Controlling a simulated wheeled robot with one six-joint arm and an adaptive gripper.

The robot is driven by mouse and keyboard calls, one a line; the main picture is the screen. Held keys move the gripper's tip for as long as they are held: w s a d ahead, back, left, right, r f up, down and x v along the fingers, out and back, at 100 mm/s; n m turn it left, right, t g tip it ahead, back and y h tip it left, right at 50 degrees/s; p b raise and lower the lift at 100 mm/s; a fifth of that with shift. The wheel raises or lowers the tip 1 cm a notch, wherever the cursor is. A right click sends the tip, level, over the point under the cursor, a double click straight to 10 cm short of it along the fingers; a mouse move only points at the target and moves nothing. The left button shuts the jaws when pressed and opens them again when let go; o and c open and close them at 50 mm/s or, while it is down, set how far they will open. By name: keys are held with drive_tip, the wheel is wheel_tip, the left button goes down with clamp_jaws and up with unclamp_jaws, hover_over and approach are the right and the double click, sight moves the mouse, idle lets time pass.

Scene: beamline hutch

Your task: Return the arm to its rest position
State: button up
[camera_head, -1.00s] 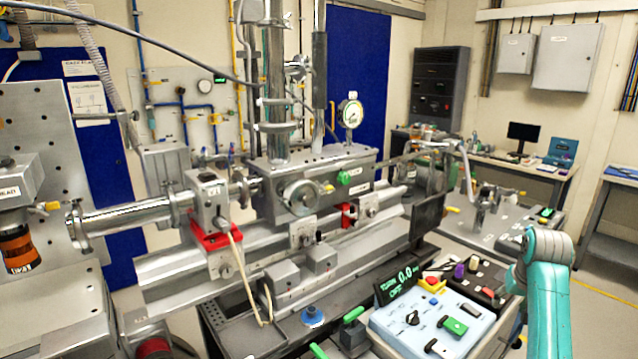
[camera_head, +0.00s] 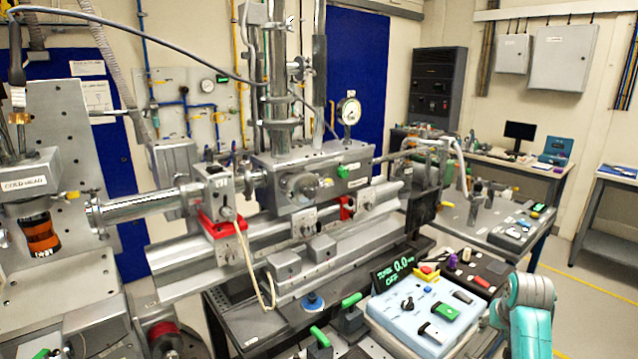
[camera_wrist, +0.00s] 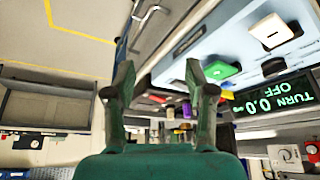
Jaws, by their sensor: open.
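My gripper (camera_wrist: 160,90) shows in the wrist view with its two dark green fingers spread apart and nothing between them. In the head view my teal arm stands at the lower right, and the gripper itself is not visible there. The light blue control box (camera_head: 425,318) with its switches lies just left of my arm in that view. It also shows in the wrist view (camera_wrist: 215,45), beyond the fingers and to their right. Its green display (camera_head: 398,270) reads "TURN 0.0" and "OFF". I cannot tell the distance from the fingers to the box.
A metal beamline assembly (camera_head: 310,180) on a rail fills the middle of the head view. A cold head (camera_head: 28,182) stands at the left. Side benches (camera_head: 600,200) stand at the back right. Open floor (camera_head: 590,290) lies right of my arm.

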drive_tip(key=s+a+f+t, duration=0.1)
drive_tip(key=s+a+f, duration=0.15)
drive_tip(key=f, duration=0.25)
drive_tip(key=s+a+f, duration=0.2)
drive_tip(key=a+f, duration=0.1)
drive_tip(key=f, duration=0.3)
drive_tip(key=s+a+f+n+t, duration=0.1)
drive_tip(key=s+a+f, duration=0.3)
drive_tip(key=s, duration=0.3)
drive_tip(key=s+a+f+t, duration=0.2)
drive_tip(key=s+a+f, duration=0.2)
drive_tip(key=s, duration=0.4)
drive_tip(key=s+a+f+n+t, duration=0.1)
drive_tip(key=s+a+f, duration=0.35)
drive_tip(key=s, duration=0.25)
drive_tip(key=s+a+r+n+t+y, duration=0.1)
drive_tip(key=s+a+r, duration=0.2)
drive_tip(key=s, duration=0.6)
drive_tip(key=s+a+r+t, duration=0.1)
drive_tip(key=s+a+r, duration=0.2)
drive_tip(key=s, duration=0.6)
drive_tip(key=s+a+r+n+t+y, duration=0.1)
drive_tip(key=s+r+t, duration=0.1)
drive_tip(key=s+r, duration=1)
wheel_tip(320, 180, up, 2)
drive_tip(key=shift+s+a+r+t, duration=0.25)
drive_tip(key=shift+s+a+t, duration=0.1)
drive_tip(key=shift+t, duration=0.05)
